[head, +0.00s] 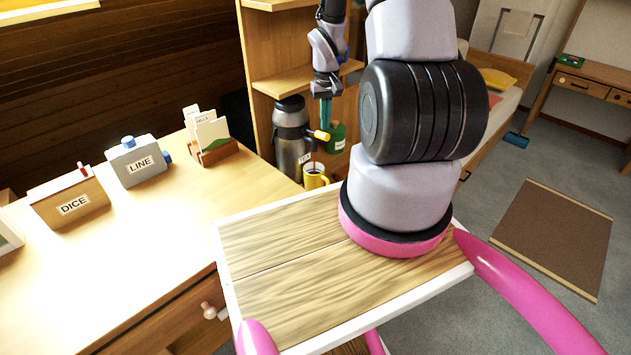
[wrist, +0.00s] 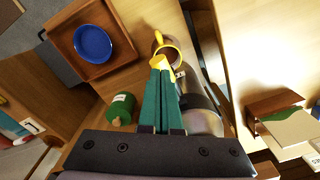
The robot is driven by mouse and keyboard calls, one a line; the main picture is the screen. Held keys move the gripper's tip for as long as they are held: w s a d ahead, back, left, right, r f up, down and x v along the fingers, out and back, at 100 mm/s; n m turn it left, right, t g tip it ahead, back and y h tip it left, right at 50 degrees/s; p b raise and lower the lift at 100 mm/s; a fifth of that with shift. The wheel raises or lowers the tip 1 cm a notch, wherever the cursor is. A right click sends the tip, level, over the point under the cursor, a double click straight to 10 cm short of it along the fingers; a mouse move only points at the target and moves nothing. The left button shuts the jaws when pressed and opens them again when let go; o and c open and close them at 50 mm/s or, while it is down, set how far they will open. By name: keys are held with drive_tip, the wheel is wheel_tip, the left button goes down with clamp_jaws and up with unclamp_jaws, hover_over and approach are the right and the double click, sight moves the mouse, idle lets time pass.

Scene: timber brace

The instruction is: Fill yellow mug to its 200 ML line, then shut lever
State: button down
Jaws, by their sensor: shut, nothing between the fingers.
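The yellow mug (head: 316,178) stands upright beside the lower front of a silver dispenser (head: 287,140) with a black top. In the wrist view the mug (wrist: 178,49) is just beyond my fingertips, its handle pointing away. Its inside looks dark; the liquid level and the 200 ML line cannot be made out. The yellow lever (head: 322,135) sticks out from the dispenser, above the mug. My gripper (head: 326,122) points down, its teal fingers shut and empty, right at the lever. In the wrist view my fingertips (wrist: 161,68) overlap yellow there; contact cannot be told.
A green canister (head: 337,138) stands right behind the lever. The wrist view also shows a blue bowl (wrist: 94,43) in a wooden tray (wrist: 125,51). A card holder (head: 214,153), LINE box (head: 137,162) and DICE box (head: 69,198) stand on the desk at left.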

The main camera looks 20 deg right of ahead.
drive_tip(key=shift+f, duration=1)
idle(3.8)
drive_tip(key=shift+f, duration=0.4)
drive_tip(key=shift+r, duration=3.5)
drive_tip(key=shift+r, duration=0.2)
drive_tip(key=s+a+r+m+t, duration=0.1)
drive_tip(key=s+a+r+t, duration=0.15)
drive_tip(key=r, duration=0.85)
drive_tip(key=s+a+r+t, duration=0.1)
drive_tip(key=s+a+r, duration=0.15)
drive_tip(key=r, duration=0.85)
drive_tip(key=s+a+r+t+y, duration=0.1)
drive_tip(key=s+a+r+t, duration=0.1)
drive_tip(key=s+a+r, duration=0.2)
drive_tip(key=s+a+r+m+t+y, duration=0.1)
drive_tip(key=s+a+r, duration=0.3)
drive_tip(key=s+r, duration=0.5)
drive_tip(key=shift+s+a+r+t, duration=0.2)
drive_tip(key=shift+s+t, duration=0.15)
drive_tip(key=shift+s, duration=0.5)
